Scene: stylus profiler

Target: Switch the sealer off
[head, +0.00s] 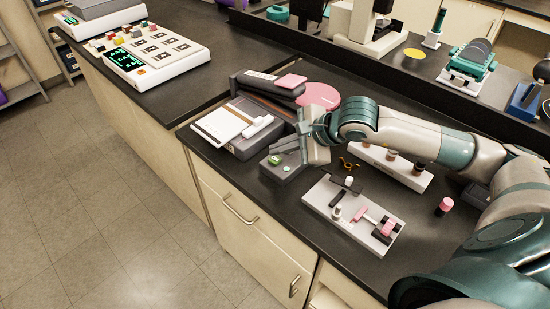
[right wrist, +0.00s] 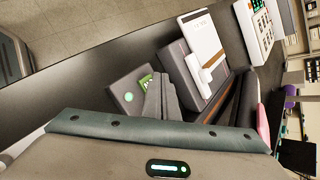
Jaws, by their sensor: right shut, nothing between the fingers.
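The sealer (head: 262,112) is a dark grey machine with a long dark arm at its back and a white pad on its front, on the black bench. A small grey box (head: 270,171) with a green switch sits in front of it; in the right wrist view the box (right wrist: 115,98) shows a round lit green button and a green rocker. My right gripper (head: 301,148) is shut and empty beside the box. In the right wrist view its fingers (right wrist: 158,85) partly cover the rocker; I cannot tell if they touch it. My left gripper is not in view.
A pink disc (head: 321,95) lies behind my right gripper. A white tray (head: 328,192) with small pink and black parts and a white rack (head: 409,177) stand to the right. A control panel (head: 155,55) with a green display stands at the far left. Bare bench lies in front of the box.

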